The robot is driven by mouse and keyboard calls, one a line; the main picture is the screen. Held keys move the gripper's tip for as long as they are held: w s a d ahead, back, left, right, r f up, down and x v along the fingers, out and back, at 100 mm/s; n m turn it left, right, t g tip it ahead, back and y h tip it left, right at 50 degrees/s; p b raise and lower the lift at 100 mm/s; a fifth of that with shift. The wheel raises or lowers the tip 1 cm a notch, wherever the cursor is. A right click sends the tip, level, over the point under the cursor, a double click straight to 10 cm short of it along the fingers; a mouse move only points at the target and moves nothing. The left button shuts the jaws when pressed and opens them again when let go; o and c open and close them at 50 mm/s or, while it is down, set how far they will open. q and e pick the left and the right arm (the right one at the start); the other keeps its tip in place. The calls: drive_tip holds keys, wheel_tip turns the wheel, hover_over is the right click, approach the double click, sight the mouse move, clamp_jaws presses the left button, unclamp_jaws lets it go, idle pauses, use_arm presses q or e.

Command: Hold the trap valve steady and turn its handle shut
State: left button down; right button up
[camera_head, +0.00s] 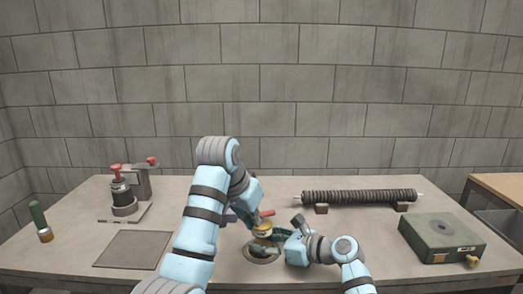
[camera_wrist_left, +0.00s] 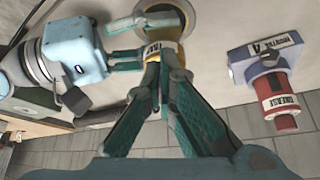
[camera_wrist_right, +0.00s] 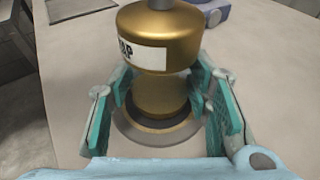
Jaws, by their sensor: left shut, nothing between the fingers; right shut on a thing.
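The trap valve is a brass body with a white label, seen large in the right wrist view (camera_wrist_right: 160,35). It stands upright on a round base plate (camera_wrist_right: 155,140). A grey stem shows at its top edge; the handle cannot be made out clearly. My right gripper (camera_wrist_right: 168,105) is shut on the valve's narrower neck, one finger on each side. In the left wrist view my left gripper (camera_wrist_left: 165,70) has its fingertips together with nothing between them, close to the labelled valve (camera_wrist_left: 168,46). Whether they touch it I cannot tell.
A blue and red labelled fitting (camera_wrist_left: 275,95) is near the valve. A ribbed black tube (camera_head: 358,196) lies on blocks at the back right. A green box (camera_head: 440,238) is at right. A red-topped device (camera_head: 124,192), grey mat (camera_head: 135,249) and green-handled tool (camera_head: 40,222) are at left.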

use_arm(q)
drive_tip(key=shift+w+a, duration=0.3)
drive_tip(key=shift+a, duration=0.25)
idle(0.4)
drive_tip(key=shift+s+r, duration=0.85)
drive_tip(key=shift+r, duration=2.65)
wheel_tip(320, 180, down, 7)
drive_tip(key=shift+d, duration=0.35)
drive_tip(key=shift+w+d, duration=0.2)
drive_tip(key=shift+w, duration=0.35)
drive_tip(key=shift+w+a, duration=0.3)
drive_tip(key=shift+a, duration=0.25)
